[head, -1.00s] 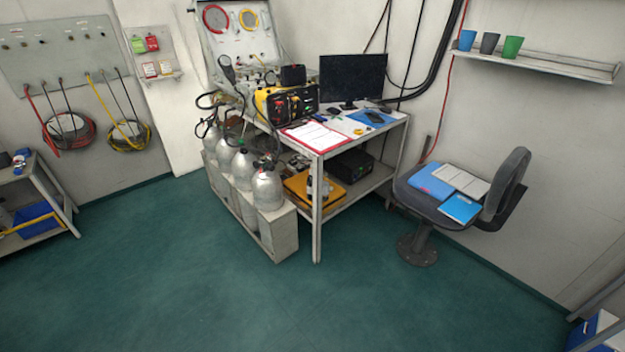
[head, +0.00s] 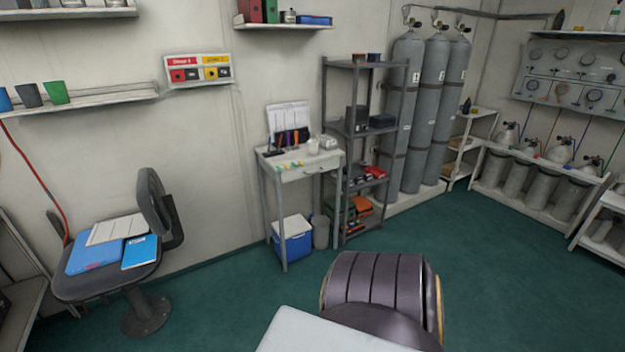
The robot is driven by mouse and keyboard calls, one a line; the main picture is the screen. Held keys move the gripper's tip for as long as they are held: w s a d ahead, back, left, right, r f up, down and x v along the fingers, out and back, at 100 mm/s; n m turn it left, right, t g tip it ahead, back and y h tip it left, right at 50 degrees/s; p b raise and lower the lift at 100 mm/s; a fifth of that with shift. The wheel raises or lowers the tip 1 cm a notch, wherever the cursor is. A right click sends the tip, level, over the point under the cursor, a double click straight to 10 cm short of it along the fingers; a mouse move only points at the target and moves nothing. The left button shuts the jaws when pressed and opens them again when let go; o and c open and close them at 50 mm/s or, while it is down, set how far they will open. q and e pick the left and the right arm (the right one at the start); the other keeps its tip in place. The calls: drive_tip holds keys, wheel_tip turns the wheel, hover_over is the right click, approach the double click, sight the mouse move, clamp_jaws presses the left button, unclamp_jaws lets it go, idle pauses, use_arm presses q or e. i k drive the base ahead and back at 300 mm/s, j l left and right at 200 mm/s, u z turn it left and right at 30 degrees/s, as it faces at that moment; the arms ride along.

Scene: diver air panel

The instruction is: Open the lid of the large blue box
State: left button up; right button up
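A large blue box (head: 293,246) with a white lid (head: 291,226) stands on the floor under a small white table, against the back wall. Its lid looks shut. Part of it is behind a table leg. Neither of my grippers shows in the head view. A part of my own body fills the bottom middle of the picture, well in front of the box.
The small table (head: 296,170) stands over the box, with a grey bin (head: 320,231) beside it. A shelf rack (head: 355,150) is to the right. An office chair (head: 110,260) with folders stands at left. Green floor (head: 235,290) before the box is clear.

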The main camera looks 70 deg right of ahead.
sight(295, 225)
drive_tip(key=z, duration=2.15)
